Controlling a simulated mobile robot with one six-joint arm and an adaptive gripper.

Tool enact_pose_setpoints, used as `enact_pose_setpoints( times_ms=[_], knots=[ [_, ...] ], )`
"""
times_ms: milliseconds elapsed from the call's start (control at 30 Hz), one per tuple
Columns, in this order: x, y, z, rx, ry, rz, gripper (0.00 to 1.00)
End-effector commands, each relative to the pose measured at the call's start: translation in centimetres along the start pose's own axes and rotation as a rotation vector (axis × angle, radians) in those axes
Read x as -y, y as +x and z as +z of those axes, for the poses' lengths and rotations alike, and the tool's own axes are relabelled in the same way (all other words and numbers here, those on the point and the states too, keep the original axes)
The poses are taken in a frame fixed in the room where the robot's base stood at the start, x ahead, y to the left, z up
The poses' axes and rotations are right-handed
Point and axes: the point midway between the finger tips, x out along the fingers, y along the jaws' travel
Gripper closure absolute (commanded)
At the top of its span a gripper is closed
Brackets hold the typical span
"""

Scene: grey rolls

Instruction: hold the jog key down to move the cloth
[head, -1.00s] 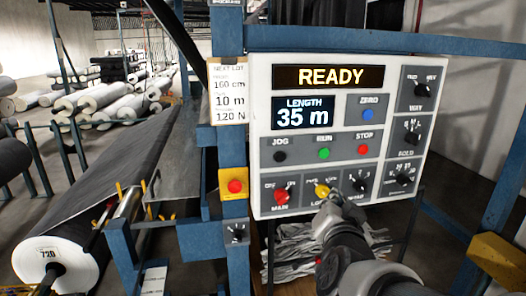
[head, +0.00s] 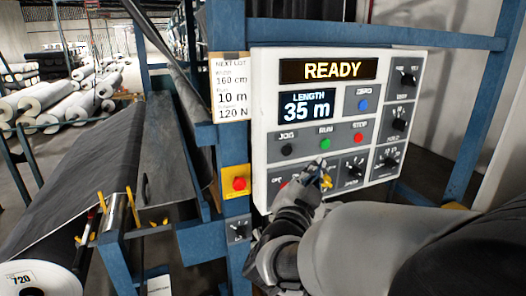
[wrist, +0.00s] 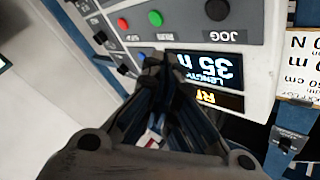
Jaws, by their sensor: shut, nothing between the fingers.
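The jog key (head: 286,150) is a black round button under the label JOG on the white control panel (head: 262,120). It also shows at the top of the upside-down wrist view (wrist: 217,9). My gripper (head: 320,172) is shut and empty, in front of the panel below the green RUN button (head: 325,143), to the lower right of the jog key and apart from it. In the wrist view my fingertips (wrist: 155,62) overlap the edge of the length display. The dark cloth (head: 155,150) runs down the machine at left. My gripper partly hides the lower knobs.
The panel reads READY and 35 m. A red STOP button (head: 359,138) and blue ZERO button (head: 363,104) sit right of RUN. A red button on a yellow box (head: 239,184) is on the blue post. A lot card (head: 230,90) hangs left of the panel.

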Motion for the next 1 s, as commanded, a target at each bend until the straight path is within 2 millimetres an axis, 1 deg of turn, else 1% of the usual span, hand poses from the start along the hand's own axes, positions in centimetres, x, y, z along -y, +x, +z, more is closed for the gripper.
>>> enact_pose_setpoints(
  times_ms=[167,400,600,800,1000],
  knots=[
    [0.9,1.2,0.8,0.002,-0.001,0.0,1.0],
    [2.7,3.6,2.5,0.002,-0.001,0.0,1.0],
    [3.8,5.2,3.8,0.0,0.001,0.0,1.0],
    [4.2,5.9,4.3,0.001,0.0,0.0,1.0],
    [4.3,6.0,4.4,0.001,0.0,0.0,1.0]
  ],
)
